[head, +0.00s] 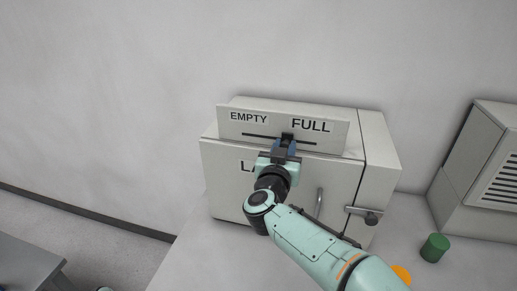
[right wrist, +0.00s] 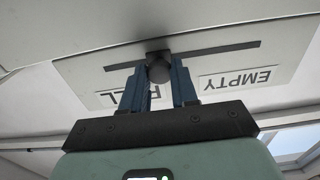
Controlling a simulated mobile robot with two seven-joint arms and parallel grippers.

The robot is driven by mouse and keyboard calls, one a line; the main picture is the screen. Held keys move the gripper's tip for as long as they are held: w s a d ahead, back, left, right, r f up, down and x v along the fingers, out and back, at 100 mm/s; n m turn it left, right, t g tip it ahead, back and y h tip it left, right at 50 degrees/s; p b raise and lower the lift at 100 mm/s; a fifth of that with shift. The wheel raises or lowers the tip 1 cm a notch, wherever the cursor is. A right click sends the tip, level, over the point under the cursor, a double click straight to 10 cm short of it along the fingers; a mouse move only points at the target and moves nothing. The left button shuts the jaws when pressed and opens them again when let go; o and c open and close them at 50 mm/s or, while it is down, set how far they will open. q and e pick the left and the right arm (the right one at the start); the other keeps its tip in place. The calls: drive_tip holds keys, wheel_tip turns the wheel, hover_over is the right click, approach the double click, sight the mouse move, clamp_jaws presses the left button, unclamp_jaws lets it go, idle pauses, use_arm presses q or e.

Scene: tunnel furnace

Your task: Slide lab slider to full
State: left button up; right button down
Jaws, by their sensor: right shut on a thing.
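The lab slider is a dark round knob (right wrist: 158,70) in a thin horizontal slot (head: 258,136) on the white sign panel (head: 232,126). The panel carries the label EMPTY (head: 248,117) on the left and FULL (head: 310,125) on the right. In the head view the knob stands right of the slot's middle, short of its FULL end. My right gripper (head: 285,147) has its blue fingers shut on the knob, one on each side. The right wrist view shows the labels upside down, and the fingers (right wrist: 160,88) partly cover FULL. My left gripper is not in view.
The panel is on a white cabinet (head: 225,170) with a door handle (head: 319,203) and a side latch (head: 370,217). A green cylinder (head: 435,248) and an orange object (head: 402,274) are at the right. A vented grey box (head: 465,160) stands farther right.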

sight(311, 142)
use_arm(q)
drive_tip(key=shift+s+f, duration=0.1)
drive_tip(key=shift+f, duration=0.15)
use_arm(e)
drive_tip(key=d, duration=0.2)
drive_tip(key=s+d, duration=0.1)
drive_tip(key=d, duration=0.2)
drive_tip(key=shift+s+d, duration=0.35)
drive_tip(key=c, duration=0.9)
unclamp_jaws()
drive_tip(key=shift+s+d, duration=0.1)
drive_tip(key=shift+o, duration=0.2)
drive_tip(key=shift+s+a, duration=0.2)
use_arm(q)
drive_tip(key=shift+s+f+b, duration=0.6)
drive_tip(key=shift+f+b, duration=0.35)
use_arm(e)
drive_tip(key=v, duration=1.3)
drive_tip(key=shift+d, duration=0.1)
